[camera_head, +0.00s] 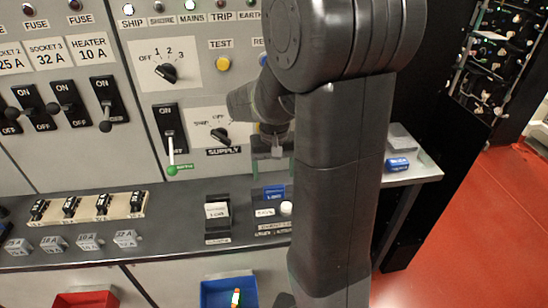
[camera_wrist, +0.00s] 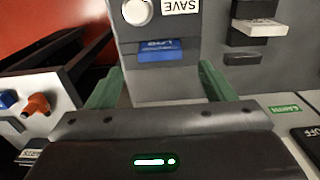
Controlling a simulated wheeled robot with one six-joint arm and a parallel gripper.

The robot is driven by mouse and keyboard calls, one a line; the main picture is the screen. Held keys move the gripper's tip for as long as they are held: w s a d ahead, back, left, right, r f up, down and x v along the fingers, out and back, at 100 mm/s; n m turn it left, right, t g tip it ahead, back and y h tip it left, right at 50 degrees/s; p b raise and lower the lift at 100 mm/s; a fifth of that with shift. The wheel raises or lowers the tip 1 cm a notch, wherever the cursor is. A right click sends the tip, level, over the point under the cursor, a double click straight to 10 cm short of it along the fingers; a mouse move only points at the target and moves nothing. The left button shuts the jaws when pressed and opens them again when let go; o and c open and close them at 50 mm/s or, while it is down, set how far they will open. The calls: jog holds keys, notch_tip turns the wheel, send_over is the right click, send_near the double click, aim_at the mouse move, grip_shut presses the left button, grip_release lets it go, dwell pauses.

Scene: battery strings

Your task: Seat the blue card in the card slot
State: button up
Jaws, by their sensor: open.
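The blue card (camera_head: 274,192) stands at a slot unit on the grey desk, beside a round white button (camera_head: 286,208). In the wrist view the blue card (camera_wrist: 160,46) shows as a short blue band in the unit, by the white button (camera_wrist: 137,12) and a SAVE label. How deep the card sits I cannot tell. My gripper (camera_wrist: 160,80) is open and empty, its two green fingers apart on either side of the view toward the card. In the head view my gripper (camera_head: 275,152) is above and behind the card, partly hidden by my arm.
A black holder with a pale card (camera_head: 217,210) stands left of the unit. A side shelf (camera_head: 420,172) at right bears a blue item (camera_head: 397,164). The panel has a green-tipped lever (camera_head: 172,168). Red and blue bins (camera_head: 228,290) are below the desk.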

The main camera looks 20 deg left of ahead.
aim_at(274, 187)
notch_tip(274, 187, up, 5)
jog(key=shift+f, duration=0.1)
dwell(0.4)
jog(key=shift+f, duration=4.65)
jog(key=shift+f, duration=0.15)
